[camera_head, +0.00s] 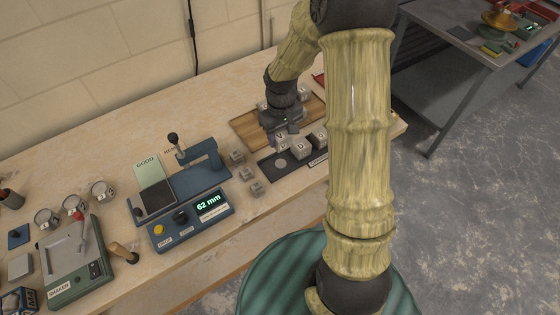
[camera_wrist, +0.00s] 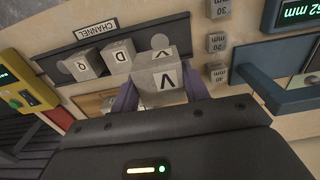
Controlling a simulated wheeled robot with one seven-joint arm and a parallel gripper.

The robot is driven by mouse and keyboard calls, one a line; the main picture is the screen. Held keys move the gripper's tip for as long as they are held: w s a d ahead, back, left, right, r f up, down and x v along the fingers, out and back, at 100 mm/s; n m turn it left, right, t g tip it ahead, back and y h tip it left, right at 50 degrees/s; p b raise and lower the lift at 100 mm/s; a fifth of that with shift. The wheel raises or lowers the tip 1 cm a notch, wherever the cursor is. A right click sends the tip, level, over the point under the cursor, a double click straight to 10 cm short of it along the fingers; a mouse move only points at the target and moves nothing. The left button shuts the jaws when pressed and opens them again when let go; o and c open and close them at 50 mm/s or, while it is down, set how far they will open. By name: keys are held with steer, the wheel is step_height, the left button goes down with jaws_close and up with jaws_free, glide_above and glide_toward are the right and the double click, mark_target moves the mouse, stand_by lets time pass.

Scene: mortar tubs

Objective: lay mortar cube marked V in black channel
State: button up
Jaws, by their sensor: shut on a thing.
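A pale grey mortar cube marked V (camera_wrist: 162,78) is between the two purple-grey fingers of my gripper (camera_wrist: 160,92) in the wrist view. In the head view my gripper (camera_head: 282,126) points down, with the V cube (camera_head: 281,143) showing just below it. The black channel (camera_head: 266,166) lies beside the cube; it also shows in the wrist view (camera_wrist: 195,53). Cubes marked D (camera_head: 298,150) and Q (camera_head: 319,138) sit at the channel. A light round disc (camera_head: 280,163) shows on its bare left part. Whether the V cube touches anything below is unclear.
A wooden board (camera_head: 247,130) with more cubes (camera_head: 305,93) lies behind, partly hidden by my gripper. Small grey blocks (camera_head: 248,172) stand left of the channel, near a blue gauge (camera_head: 205,211) reading 62 mm. A CHANNEL label (camera_wrist: 95,29) lies along the channel's edge.

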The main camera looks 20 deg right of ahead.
step_height(320, 180, down, 6)
steer(key=shift+r+p, duration=0.1)
steer(key=shift+p, duration=0.25)
steer(key=shift+f+p, duration=0.3)
steer(key=shift+f, duration=1.8)
steer(key=shift+f, duration=0.1)
steer(key=shift+f, duration=0.15)
steer(key=o, duration=1.2)
steer(key=shift+c, duration=0.2)
